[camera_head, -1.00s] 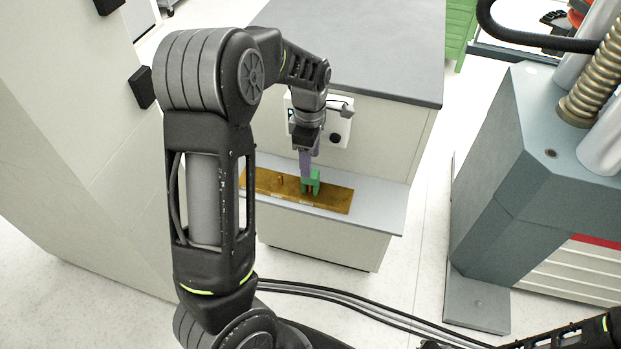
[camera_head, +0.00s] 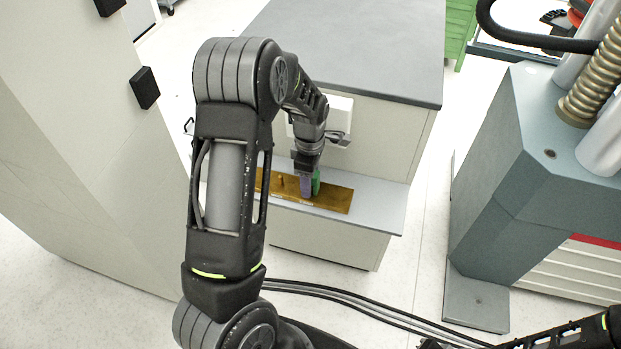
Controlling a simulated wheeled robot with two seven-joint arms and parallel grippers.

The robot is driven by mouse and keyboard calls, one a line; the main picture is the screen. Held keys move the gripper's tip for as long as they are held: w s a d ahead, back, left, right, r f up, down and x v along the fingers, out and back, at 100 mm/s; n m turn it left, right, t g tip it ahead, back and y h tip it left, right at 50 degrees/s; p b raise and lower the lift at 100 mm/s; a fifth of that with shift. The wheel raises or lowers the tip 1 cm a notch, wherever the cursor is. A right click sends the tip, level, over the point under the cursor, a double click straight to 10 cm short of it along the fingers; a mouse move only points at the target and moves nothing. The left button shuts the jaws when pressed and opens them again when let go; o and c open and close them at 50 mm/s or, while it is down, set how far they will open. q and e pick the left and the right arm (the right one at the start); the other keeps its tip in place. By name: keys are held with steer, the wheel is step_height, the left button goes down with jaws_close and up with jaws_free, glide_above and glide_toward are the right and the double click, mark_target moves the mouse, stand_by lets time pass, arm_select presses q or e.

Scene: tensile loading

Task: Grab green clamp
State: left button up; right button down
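The green clamp (camera_head: 316,183) stands on the brown board, partly hidden behind the purple fingers of my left gripper (camera_head: 308,187). My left gripper points down at the clamp, with its fingers low over the board and overlapping the clamp in the picture. I cannot tell whether the fingers are apart or closed on it. Only part of my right arm shows at the bottom right corner; its gripper is out of view.
The brown board (camera_head: 338,199) lies on a light grey shelf (camera_head: 385,214) and has a small peg on its left part. A dark grey counter (camera_head: 370,50) rises behind the shelf. A large grey machine (camera_head: 500,190) stands at the right, with open floor between.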

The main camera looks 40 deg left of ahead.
arm_select(q)
steer(key=shift+f, duration=0.2)
stand_by(0.5)
jaws_close()
stand_by(0.4)
